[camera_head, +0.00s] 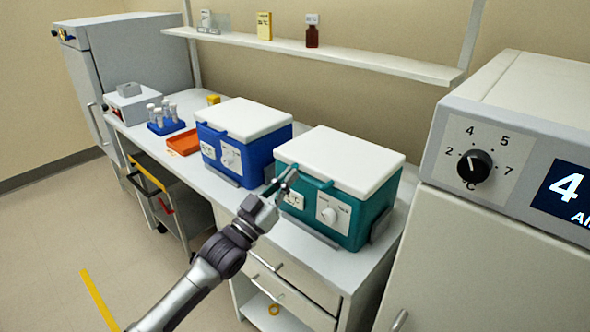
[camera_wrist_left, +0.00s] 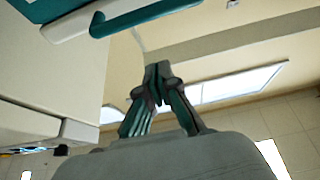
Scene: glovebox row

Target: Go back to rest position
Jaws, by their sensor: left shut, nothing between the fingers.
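My left gripper (camera_head: 284,180) comes in from the lower left in the head view. It is shut and empty, in front of the teal box (camera_head: 335,226) with the white lid, near its front left side. I cannot tell whether it touches the box. In the left wrist view the closed fingers (camera_wrist_left: 157,88) point up, with a teal and white edge (camera_wrist_left: 108,20) at the top left. My right gripper is not in view.
A blue box (camera_head: 227,160), an orange tray (camera_head: 184,143) and a blue tube rack (camera_head: 166,127) share the bench. A cart (camera_head: 160,190) stands at the left. A large appliance (camera_head: 470,260) with a dial is close on the right.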

